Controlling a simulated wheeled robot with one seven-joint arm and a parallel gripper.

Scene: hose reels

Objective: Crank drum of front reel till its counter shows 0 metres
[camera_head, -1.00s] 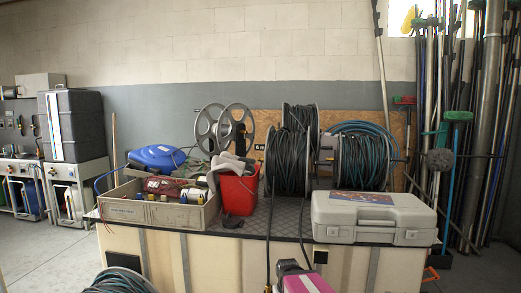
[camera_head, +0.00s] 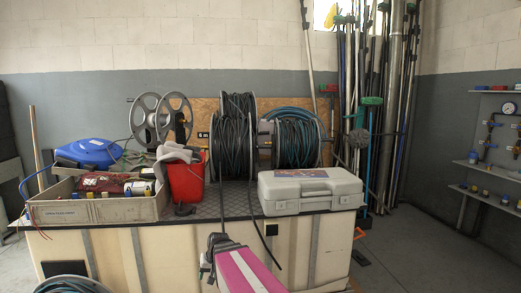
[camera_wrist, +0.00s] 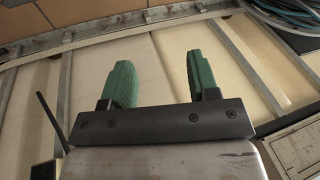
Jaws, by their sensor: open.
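Several reels stand on the bench in the head view. A bare grey reel (camera_head: 146,120) is on the left. A reel wound with black hose (camera_head: 236,150) stands in the middle and stands farthest forward in the row as far as I can tell. A reel wound with blue-green hose (camera_head: 298,142) is on the right.
A grey case (camera_head: 310,192) lies on the bench's front right. A red bucket (camera_head: 186,181), an open tray (camera_head: 105,209) and a blue item (camera_head: 90,152) are on the left. Poles (camera_head: 375,110) lean at the back right. A shelf with a gauge (camera_head: 509,107) is at far right.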

